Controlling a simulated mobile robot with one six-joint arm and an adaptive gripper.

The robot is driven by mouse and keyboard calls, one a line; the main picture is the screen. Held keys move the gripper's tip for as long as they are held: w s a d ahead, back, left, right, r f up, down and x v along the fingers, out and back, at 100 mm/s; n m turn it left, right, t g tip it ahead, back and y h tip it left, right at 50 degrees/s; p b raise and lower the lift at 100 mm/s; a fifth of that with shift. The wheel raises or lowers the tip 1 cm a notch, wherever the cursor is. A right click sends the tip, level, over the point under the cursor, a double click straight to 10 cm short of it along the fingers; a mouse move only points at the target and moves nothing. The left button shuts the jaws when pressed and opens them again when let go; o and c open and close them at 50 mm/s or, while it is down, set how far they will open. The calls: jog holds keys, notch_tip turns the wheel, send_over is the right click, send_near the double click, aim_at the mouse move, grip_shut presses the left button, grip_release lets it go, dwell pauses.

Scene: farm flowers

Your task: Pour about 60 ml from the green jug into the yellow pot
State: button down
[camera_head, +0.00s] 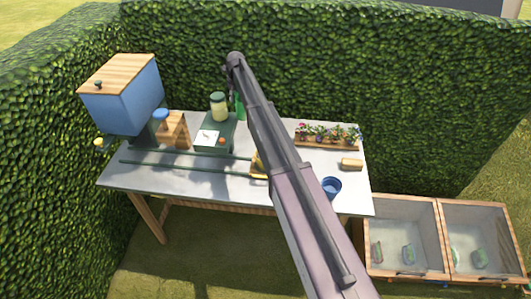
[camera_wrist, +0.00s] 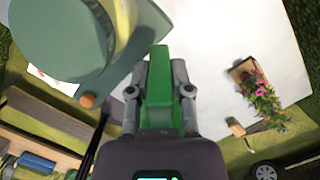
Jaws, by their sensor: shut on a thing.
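My gripper (camera_wrist: 160,82) is shut on the green jug (camera_wrist: 158,95), which shows between the two fingers in the wrist view. In the head view a strip of the green jug (camera_head: 240,108) shows behind my arm, beside the lidded jar; the fingers are hidden there. I cannot tell how far the jug is tilted or what is in it. A yellow piece (camera_head: 257,164) shows partly behind my arm at the table's middle; I cannot tell whether it is the yellow pot.
A pale yellow jar with green lid (camera_head: 219,106) stands on a green scale (camera_head: 224,130), close left of the jug. A blue hopper (camera_head: 125,105), flower planter (camera_head: 327,136), wooden block (camera_head: 352,164) and blue cup (camera_head: 331,187) are on the table (camera_head: 340,205). Bins (camera_head: 440,235) stand right.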

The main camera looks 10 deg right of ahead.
jog(key=shift+g+h, duration=0.4)
jog(key=shift+g, duration=0.4)
jog(key=shift+w+a+r+p, duration=0.1)
jog(key=shift+w+r+p, duration=0.05)
jog(key=shift+r+p, duration=0.6)
jog(key=shift+w+a+r+p, duration=0.1)
jog(key=shift+w+r+p, duration=0.05)
jog(key=shift+r+p, duration=0.55)
jog(key=shift+w+a+r+p, duration=0.1)
jog(key=shift+w+r+p, duration=0.05)
jog(key=shift+r+p, duration=0.55)
jog(key=shift+r, duration=0.1)
